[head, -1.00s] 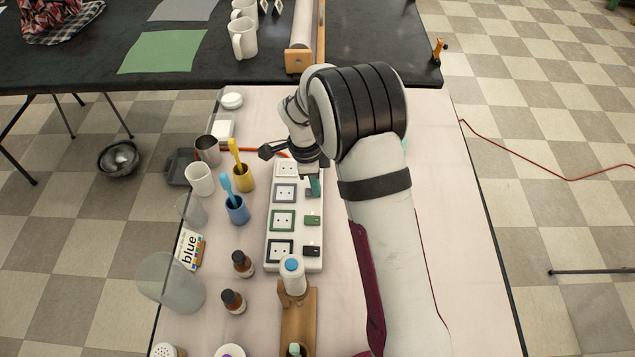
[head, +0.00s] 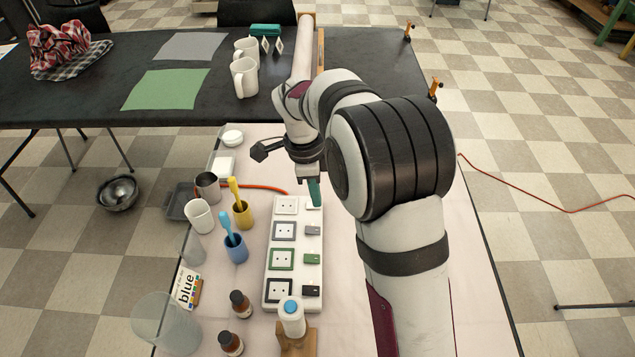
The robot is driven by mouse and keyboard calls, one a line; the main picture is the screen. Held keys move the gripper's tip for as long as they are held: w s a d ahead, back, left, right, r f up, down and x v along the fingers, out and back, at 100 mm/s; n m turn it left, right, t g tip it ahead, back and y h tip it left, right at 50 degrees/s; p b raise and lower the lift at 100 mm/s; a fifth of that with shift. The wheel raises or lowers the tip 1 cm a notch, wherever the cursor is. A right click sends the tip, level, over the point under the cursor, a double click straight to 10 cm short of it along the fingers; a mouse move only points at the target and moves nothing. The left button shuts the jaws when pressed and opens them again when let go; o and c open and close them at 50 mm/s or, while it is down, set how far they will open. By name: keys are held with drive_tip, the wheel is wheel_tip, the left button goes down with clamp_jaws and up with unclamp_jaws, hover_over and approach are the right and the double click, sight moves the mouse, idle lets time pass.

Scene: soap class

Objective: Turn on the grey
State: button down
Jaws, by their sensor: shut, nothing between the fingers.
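A white power strip (head: 269,268) lies on the pale table, with a column of sockets framed in white, grey, green and black. The grey socket (head: 284,231) is second from the far end, and a grey switch (head: 312,231) sits to its right, uncovered. I cannot tell which way this switch is tipped. My gripper (head: 315,200) is shut and empty, its teal fingers pointing down at the far right end of the strip. It is beyond the grey switch and partly hides the white switch. I cannot tell whether it touches the strip.
A green switch (head: 312,259) and a black switch (head: 312,291) are nearer on the strip. A white bottle with a blue top (head: 291,316) stands at its near end. A yellow cup (head: 243,213) and a blue cup (head: 235,247) stand left. An orange cord (head: 262,188) runs behind.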

drive_tip(key=r, duration=0.3)
drive_tip(key=shift+d+r, duration=0.2)
drive_tip(key=shift+r, duration=0.2)
drive_tip(key=s+d+r+n+y, duration=0.1)
drive_tip(key=s+d+r+n, duration=0.25)
drive_tip(key=s, duration=0.55)
drive_tip(key=s+d+r+n+y, duration=0.1)
drive_tip(key=s+d+r+n, duration=0.25)
drive_tip(key=s, duration=0.65)
drive_tip(key=s+f+n+y, duration=0.1)
drive_tip(key=s+f+n, duration=0.2)
drive_tip(key=s, duration=0.7)
drive_tip(key=shift+f+n, duration=0.3)
drive_tip(key=shift+n, duration=0.9)
drive_tip(key=shift+d, duration=0.15)
